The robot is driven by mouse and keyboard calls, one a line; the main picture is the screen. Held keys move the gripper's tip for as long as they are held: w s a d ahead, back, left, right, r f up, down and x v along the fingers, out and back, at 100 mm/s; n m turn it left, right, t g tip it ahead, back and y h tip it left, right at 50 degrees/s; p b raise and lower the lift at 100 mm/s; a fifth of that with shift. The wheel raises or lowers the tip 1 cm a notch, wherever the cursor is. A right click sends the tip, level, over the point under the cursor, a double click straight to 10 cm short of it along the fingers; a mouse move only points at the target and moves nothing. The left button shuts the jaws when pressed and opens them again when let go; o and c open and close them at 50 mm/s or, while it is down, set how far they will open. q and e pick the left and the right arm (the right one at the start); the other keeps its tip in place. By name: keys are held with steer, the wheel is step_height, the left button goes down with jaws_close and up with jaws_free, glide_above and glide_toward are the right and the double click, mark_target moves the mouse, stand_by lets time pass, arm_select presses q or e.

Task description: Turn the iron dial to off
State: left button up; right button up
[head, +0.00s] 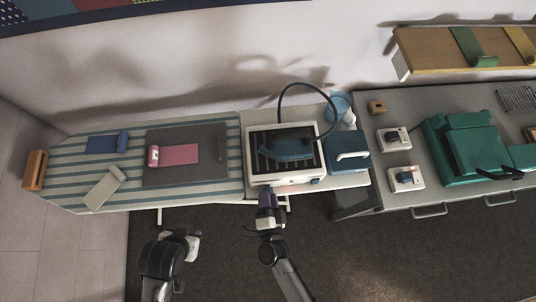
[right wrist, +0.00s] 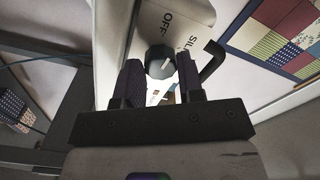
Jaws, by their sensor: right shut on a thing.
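The iron (head: 287,147) is dark blue and lies on the ribbed rest of a white iron station (head: 250,165), with a hose looping above it. My right gripper (head: 268,192) is at the station's front face. In the right wrist view the dark round dial (right wrist: 160,62) sits between its two fingers, and the gripper is shut on it. The white panel (right wrist: 148,38) carries the words OFF and SILK beside the dial. A pale mark shows on the dial, but its exact setting is hard to read. My left gripper (head: 190,240) hangs in front of the board, away from the station.
The striped ironing board (head: 75,180) holds a grey mat, a pink cloth roll and a few small cloth pieces. A blue box (head: 347,150) stands right of the station. The counter (head: 400,105) holds small white boxes and a teal case. Open floor lies in front.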

steer(key=shift+n+p, duration=0.8)
steer(key=shift+n, duration=1.1)
steer(key=o, duration=0.9)
steer(key=shift+f, duration=0.1)
steer(key=shift+s+d+p, duration=0.25)
steer(key=shift+s+p, duration=0.15)
steer(key=shift+s, duration=1.6)
steer(key=shift+s+d+p, duration=0.2)
steer(key=shift+s+p, duration=0.15)
steer(key=shift+s, duration=1.6)
